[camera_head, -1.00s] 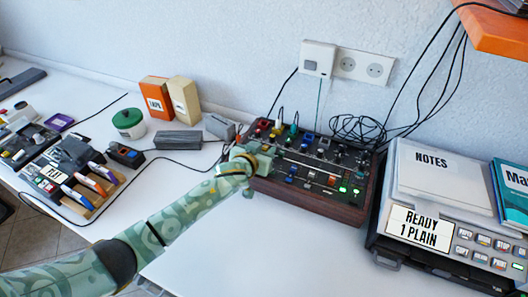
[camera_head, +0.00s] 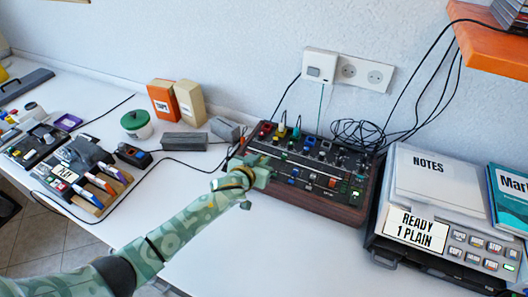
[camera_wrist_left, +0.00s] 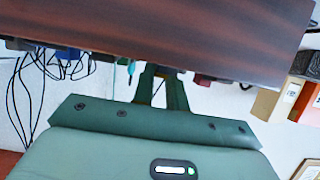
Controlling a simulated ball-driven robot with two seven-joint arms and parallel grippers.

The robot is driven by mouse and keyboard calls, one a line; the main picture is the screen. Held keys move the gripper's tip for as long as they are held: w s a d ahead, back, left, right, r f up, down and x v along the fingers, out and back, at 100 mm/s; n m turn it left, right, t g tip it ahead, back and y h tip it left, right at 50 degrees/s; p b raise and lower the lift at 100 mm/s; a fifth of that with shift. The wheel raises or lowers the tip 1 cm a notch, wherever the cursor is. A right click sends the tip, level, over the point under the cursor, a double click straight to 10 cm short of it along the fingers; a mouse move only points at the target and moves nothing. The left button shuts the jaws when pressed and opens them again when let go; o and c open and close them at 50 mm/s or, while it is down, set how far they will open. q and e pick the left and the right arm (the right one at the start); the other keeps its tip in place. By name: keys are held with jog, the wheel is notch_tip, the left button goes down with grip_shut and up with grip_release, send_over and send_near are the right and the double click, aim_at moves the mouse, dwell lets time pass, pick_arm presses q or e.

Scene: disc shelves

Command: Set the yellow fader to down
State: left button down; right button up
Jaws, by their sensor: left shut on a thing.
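The mixer (camera_head: 318,210) is a dark console with wooden sides, with rows of coloured knobs and faders on its sloped top. My left gripper (camera_head: 266,168) is over the left part of its fader area and is shut on a small part there. The yellow fader is hidden by the gripper in the head view, and its position cannot be read; the grip fits it. A red fader (camera_head: 332,183) shows further right. In the left wrist view my fingers (camera_wrist_left: 162,88) reach past the wooden edge of the mixer (camera_wrist_left: 190,35). My right gripper is not in view.
A grey machine (camera_head: 440,225) with a "READY 1 PLAIN" label stands right of the mixer. A yellow knob or plug (camera_head: 282,131) and black cables (camera_head: 358,132) are at the mixer's back. Grey boxes (camera_head: 185,142) stand to the left. The white table in front is clear.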

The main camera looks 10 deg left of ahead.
pick_arm(q)
jog(key=c, duration=1.4)
grip_release()
jog(key=shift+s+r, duration=0.2)
jog(key=shift+s, duration=0.05)
jog(key=p+v, duration=0.6)
jog(key=v, duration=0.9)
jog(key=shift+s, duration=0.3)
